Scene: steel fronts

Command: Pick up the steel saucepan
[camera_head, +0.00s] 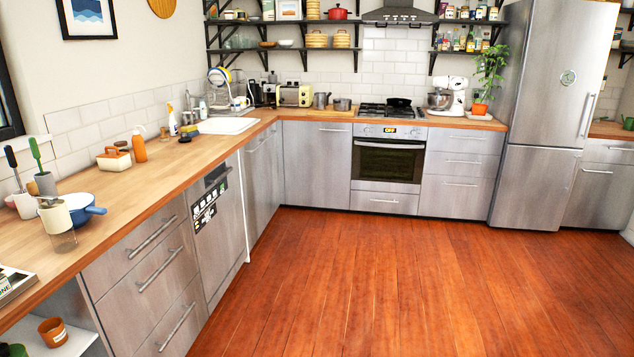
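A small steel pot that looks like the saucepan (342,104) stands on the back counter, left of the gas hob. A taller steel vessel (321,100) stands just left of it, near the cream toaster. Both are far off and small, so a handle on either is hard to make out. A dark pan (399,103) sits on the hob. Neither of my grippers shows in the head view.
A wooden counter (150,185) runs along the left wall and turns along the back. A blue pan (82,210) stands on its near left part. The oven (388,160) and fridge (545,120) stand beyond open wooden floor (400,280).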

